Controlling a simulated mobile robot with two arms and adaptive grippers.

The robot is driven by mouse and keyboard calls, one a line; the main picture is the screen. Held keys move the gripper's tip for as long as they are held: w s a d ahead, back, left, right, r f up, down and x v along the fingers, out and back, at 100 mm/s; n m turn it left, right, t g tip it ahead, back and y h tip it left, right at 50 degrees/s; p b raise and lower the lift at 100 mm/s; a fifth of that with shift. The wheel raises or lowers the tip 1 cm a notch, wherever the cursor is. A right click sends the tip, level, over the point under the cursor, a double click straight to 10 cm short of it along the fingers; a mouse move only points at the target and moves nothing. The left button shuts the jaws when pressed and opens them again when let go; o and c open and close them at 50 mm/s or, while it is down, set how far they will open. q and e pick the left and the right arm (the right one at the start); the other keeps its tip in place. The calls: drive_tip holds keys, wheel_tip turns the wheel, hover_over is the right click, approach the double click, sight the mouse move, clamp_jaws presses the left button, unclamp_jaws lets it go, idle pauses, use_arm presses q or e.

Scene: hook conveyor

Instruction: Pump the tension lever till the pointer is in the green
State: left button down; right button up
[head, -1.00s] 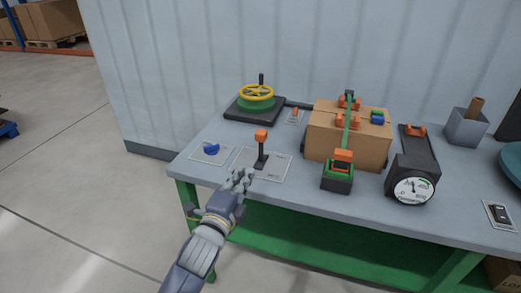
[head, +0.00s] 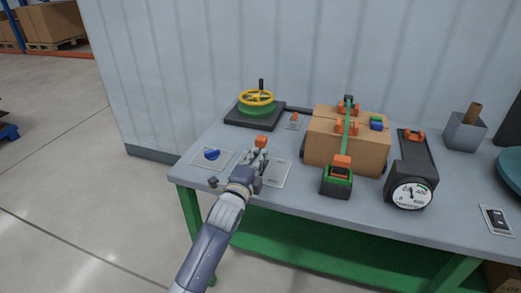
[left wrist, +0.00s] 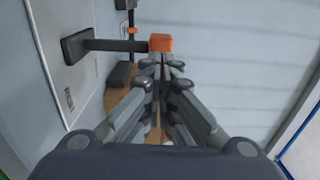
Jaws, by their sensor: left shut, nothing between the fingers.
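A lever with an orange knob (head: 261,141) stands on a light plate (head: 277,174) near the bench's left front. Its orange knob (left wrist: 160,43) and dark stem (left wrist: 112,45) also show in the left wrist view. My left gripper (head: 259,161) is shut and empty, just in front of the lever, covering its stem in the head view. In the left wrist view its fingertips (left wrist: 166,66) are close to the knob; contact is unclear. A round gauge (head: 411,196) has a white face with a green band at upper right. Its pointer is too small to read surely. My right gripper is out of view.
A cardboard box (head: 318,148) with a green strap and an orange-handled ratchet (head: 340,171) stands right of the lever. A yellow handwheel (head: 257,97) is behind, a blue knob (head: 211,154) to the left. The wall closes the back.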

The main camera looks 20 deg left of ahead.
sight(264, 140)
use_arm(q)
drive_tip(key=shift+w, duration=1.25)
drive_tip(key=shift+r, duration=0.1)
drive_tip(key=shift+w+r+p, duration=0.15)
drive_tip(key=shift+r+p, duration=0.05)
drive_tip(key=shift+p, duration=0.55)
drive_tip(key=w+g+p, duration=0.1)
drive_tip(key=p, duration=0.3)
drive_tip(key=w+r+g+p, duration=0.1)
drive_tip(key=w+g+p, duration=0.1)
drive_tip(key=p, duration=0.3)
drive_tip(key=shift+w+r+g, duration=0.15)
drive_tip(key=shift+r+g, duration=0.05)
drive_tip(key=shift+g, duration=0.1)
drive_tip(key=shift+w+f+g, duration=0.1)
drive_tip(key=shift+w+g, duration=0.2)
drive_tip(key=shift+w+f+p, duration=0.25)
drive_tip(key=shift+p, duration=0.1)
drive_tip(key=shift+w+d+f+b, duration=0.1)
drive_tip(key=shift+w+b, duration=0.3)
drive_tip(key=shift+w, duration=0.6)
